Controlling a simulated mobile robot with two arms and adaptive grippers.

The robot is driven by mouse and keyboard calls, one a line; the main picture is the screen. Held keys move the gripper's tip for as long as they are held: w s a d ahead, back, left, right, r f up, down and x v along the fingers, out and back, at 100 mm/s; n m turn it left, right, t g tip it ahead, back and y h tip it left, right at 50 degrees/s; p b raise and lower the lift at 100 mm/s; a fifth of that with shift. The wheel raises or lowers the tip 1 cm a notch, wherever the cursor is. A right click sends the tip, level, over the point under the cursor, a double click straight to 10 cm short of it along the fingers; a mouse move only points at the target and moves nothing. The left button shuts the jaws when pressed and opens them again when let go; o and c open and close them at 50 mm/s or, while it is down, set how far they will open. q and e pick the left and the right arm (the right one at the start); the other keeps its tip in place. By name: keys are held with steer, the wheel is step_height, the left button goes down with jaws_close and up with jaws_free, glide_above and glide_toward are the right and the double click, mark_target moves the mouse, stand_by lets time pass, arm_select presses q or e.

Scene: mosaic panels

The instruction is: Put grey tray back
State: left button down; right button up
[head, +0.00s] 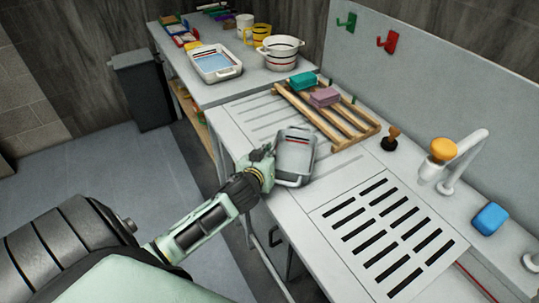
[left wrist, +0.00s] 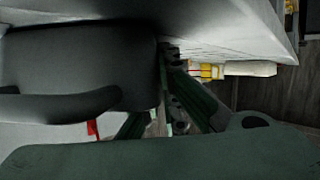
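The grey tray (head: 297,152) is a shallow rectangular tray with a handle at its near end. It is at the front edge of the counter, beside the slatted drain area. My left gripper (head: 266,156) is at the tray's left side and appears shut on its rim. In the left wrist view the dark grey tray (left wrist: 75,65) fills the left side, and the fingers (left wrist: 172,85) meet its edge; the exact contact is partly hidden. I cannot tell whether the tray touches the counter. My right gripper is not in view.
A wooden rack (head: 335,122) holds a teal block (head: 303,81) and a purple block (head: 324,97). A white tray (head: 216,64), a white pot (head: 281,51) and a yellow mug (head: 262,33) stand farther back. A tap (head: 463,160) and a blue sponge (head: 489,218) are at right.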

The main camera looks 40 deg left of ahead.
arm_select(q)
steer(key=c, duration=2.5)
jaws_free()
steer(key=shift+f, duration=0.15)
steer(key=o, duration=0.5)
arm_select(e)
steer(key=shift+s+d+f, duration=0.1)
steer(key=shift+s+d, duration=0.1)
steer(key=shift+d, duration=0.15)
arm_select(q)
steer(key=shift+r, duration=0.25)
steer(key=shift+s+d, duration=0.1)
steer(key=shift+s, duration=0.2)
steer(key=b+v, duration=0.1)
steer(key=v, duration=0.9)
steer(key=shift+b+v, duration=0.3)
steer(key=shift+v, duration=0.45)
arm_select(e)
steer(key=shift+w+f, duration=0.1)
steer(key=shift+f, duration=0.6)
arm_select(q)
steer(key=shift+w, duration=0.1)
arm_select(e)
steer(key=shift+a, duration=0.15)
